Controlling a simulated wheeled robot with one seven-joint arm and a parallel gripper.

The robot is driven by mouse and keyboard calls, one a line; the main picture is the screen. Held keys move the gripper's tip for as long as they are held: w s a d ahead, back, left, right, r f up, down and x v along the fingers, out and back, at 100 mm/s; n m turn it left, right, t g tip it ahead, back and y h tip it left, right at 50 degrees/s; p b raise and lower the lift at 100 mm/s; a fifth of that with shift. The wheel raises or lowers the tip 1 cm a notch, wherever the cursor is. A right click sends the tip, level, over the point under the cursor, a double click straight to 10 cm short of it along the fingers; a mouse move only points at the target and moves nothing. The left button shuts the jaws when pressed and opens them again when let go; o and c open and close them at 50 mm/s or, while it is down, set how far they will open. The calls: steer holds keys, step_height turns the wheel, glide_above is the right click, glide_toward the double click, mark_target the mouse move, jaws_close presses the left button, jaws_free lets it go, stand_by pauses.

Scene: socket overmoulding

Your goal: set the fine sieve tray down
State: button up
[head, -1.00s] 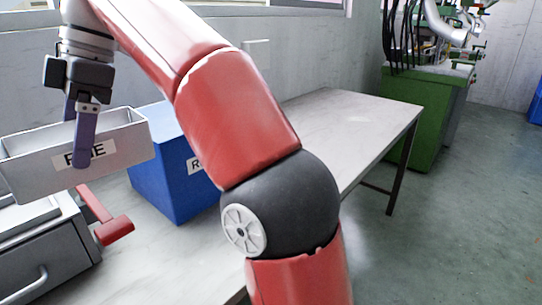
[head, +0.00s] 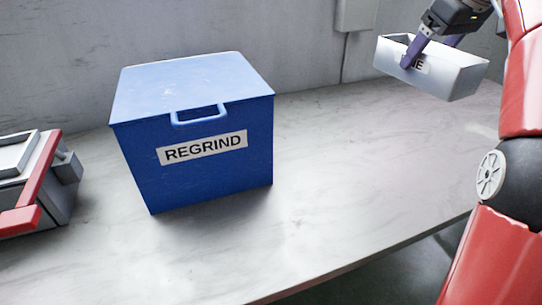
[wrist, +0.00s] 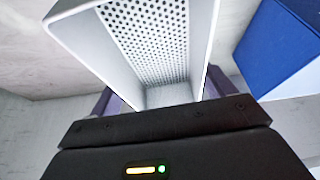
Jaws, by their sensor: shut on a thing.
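The fine sieve tray (head: 458,80) is a light grey open box with a label partly covered by a finger. It shows at the upper right of the head view, held above the table and slightly tilted. My gripper (head: 430,50) is shut on it, with purple fingers at its walls. In the wrist view the tray (wrist: 205,40) fills the upper middle, and its perforated floor shows and looks empty. The fingers are mostly hidden there behind the dark gripper body.
A blue lidded box (head: 190,185) labelled REGRIND stands on the grey table (head: 340,190), left of the tray. A grey device (head: 60,190) with a red handle is at the far left. The tabletop between the box and my arm is clear.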

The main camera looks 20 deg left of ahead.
steer(key=shift+w+d+m+t, duration=0.15)
steer(key=shift+w+d+m, duration=0.15)
steer(key=shift+d, duration=0.25)
steer(key=shift+w+d+m+t, duration=0.15)
steer(key=shift+d+m, duration=0.25)
steer(key=shift+d, duration=0.15)
step_height(320, 180, down, 20)
steer(key=b, duration=0.5)
steer(key=shift+f, duration=0.2)
steer(key=o, duration=1)
steer(key=shift+c, duration=0.2)
steer(key=p+v, duration=0.1)
steer(key=v, duration=1.1)
steer(key=shift+a+r+p, duration=0.2)
steer(key=shift+r+p, duration=0.05)
steer(key=shift+p, duration=0.15)
